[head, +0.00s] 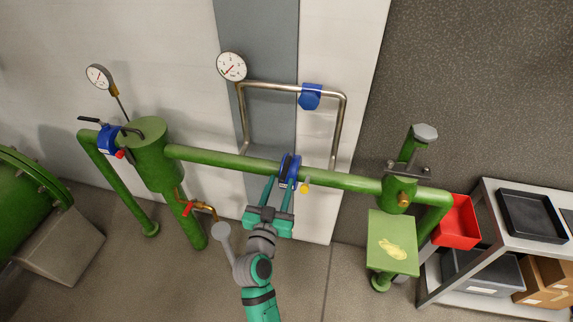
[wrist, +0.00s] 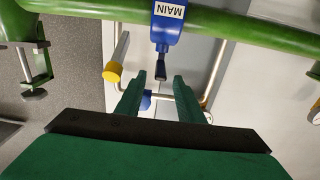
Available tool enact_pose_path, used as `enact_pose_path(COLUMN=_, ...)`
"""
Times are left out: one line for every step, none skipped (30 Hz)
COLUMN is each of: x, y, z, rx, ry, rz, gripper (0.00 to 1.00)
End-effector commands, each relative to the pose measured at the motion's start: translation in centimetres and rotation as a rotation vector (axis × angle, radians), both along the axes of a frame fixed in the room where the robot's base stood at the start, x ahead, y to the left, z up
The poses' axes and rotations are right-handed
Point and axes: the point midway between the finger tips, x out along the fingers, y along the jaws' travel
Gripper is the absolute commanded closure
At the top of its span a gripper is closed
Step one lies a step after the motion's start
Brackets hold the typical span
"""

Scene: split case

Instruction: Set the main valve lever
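The main valve (head: 289,165) is a blue body on the green horizontal pipe. In the wrist view its blue neck (wrist: 164,42) carries a white label reading MAIN, and its short black lever end (wrist: 160,70) points toward my gripper. My gripper (head: 280,182) is open, with its two green fingers reaching up at the valve from below in the head view. In the wrist view my gripper's fingertips (wrist: 157,82) stand apart, one on each side of the lever end's line. I cannot tell whether they touch it. The lever is not clearly visible in the head view.
A yellow-tipped handle (head: 305,186) sits close to the right of the valve; it also shows in the wrist view (wrist: 112,72). A steel bypass pipe (head: 342,125) with a blue fitting (head: 310,97) rises behind. A red bin (head: 457,222) and shelf stand right.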

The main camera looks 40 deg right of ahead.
Motion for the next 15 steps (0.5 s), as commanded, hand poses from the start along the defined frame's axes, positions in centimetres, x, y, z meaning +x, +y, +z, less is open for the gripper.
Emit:
enact_pose_path(x=0.6, y=-0.8, z=0.1, rx=0.0, ry=-0.001, rz=-0.002, gripper=0.66)
enact_pose_path(x=0.9, y=-1.2, z=0.1, rx=0.0, ry=-0.001, rz=-0.001, gripper=0.66)
enact_pose_path(x=1.4, y=-1.7, z=0.1, rx=-0.001, ry=-0.001, rz=-0.001, gripper=0.66)
enact_pose_path(x=1.8, y=-2.1, z=0.1, rx=-0.001, ry=-0.001, rz=-0.001, gripper=0.66)
enact_pose_path(x=2.2, y=-2.6, z=0.1, rx=0.0, ry=-0.001, rz=0.0, gripper=0.66)
enact_pose_path(x=2.6, y=-3.1, z=0.1, rx=-0.001, ry=-0.002, rz=-0.001, gripper=0.66)
enact_pose_path(x=2.9, y=-3.5, z=0.1, rx=-0.001, ry=-0.001, rz=0.0, gripper=0.66)
enact_pose_path(x=3.3, y=-3.9, z=0.1, rx=-0.001, ry=-0.001, rz=0.0, gripper=0.66)
enact_pose_path(x=3.7, y=-4.3, z=0.1, rx=-0.001, ry=-0.001, rz=0.0, gripper=0.66)
enact_pose_path(x=4.0, y=-4.7, z=0.0, rx=0.0, ry=0.0, rz=0.0, gripper=0.66)
enact_pose_path(x=4.2, y=-5.0, z=0.1, rx=0.0, ry=0.0, rz=0.0, gripper=0.66)
enact_pose_path(x=4.6, y=-5.4, z=0.1, rx=-0.001, ry=-0.001, rz=0.0, gripper=0.66)
enact_pose_path(x=4.8, y=-5.6, z=0.0, rx=-0.001, ry=0.001, rz=0.001, gripper=0.66)
enact_pose_path(x=5.0, y=-5.8, z=0.0, rx=-0.001, ry=0.001, rz=0.001, gripper=0.66)
enact_pose_path(x=5.2, y=-6.0, z=0.1, rx=-0.001, ry=-0.001, rz=0.002, gripper=0.66)
